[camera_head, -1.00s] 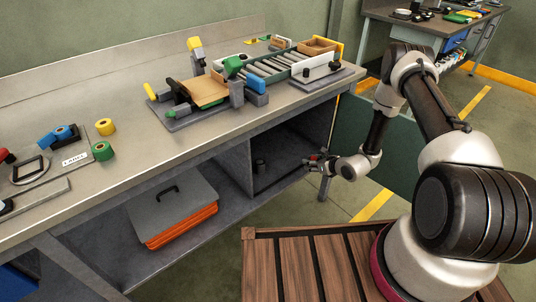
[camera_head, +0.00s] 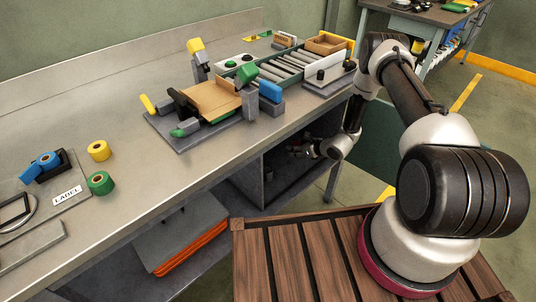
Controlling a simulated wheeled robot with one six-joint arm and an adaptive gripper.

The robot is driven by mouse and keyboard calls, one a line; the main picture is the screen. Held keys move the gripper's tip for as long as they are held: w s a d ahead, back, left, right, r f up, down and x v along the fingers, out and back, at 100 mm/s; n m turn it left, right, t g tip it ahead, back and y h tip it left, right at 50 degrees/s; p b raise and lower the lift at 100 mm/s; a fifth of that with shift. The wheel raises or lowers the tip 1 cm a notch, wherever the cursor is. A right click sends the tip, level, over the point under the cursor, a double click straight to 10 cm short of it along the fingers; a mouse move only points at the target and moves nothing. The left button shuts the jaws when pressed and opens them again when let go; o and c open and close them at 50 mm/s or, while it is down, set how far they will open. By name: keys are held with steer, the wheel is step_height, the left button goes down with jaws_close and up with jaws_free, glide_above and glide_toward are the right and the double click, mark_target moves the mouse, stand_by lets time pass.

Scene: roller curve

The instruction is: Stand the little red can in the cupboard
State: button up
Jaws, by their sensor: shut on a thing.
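The cupboard (camera_head: 248,181) is the dark grey compartment under the right part of the workbench. Its green door (camera_head: 375,152) stands open at the right. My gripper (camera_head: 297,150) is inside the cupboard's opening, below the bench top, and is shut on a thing. That thing is tiny and dark in this view; I take it for the little red can, but its colour and tilt cannot be made out. I cannot tell whether it touches the cupboard floor. A small dark cylinder (camera_head: 268,173) stands inside, near the left wall.
The bench top (camera_head: 130,150) lies just above my gripper and carries a small roller conveyor (camera_head: 280,70), a clamp fixture (camera_head: 205,100) and tape rolls (camera_head: 99,150). A grey case with an orange base (camera_head: 185,235) lies on the lower shelf left of the cupboard.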

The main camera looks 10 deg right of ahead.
glide_above(293, 168)
step_height(293, 168, down, 5)
steer(key=shift+f, duration=2.45)
steer(key=shift+f, duration=0.15)
steer(key=o, duration=1.2)
steer(key=v, duration=1.2)
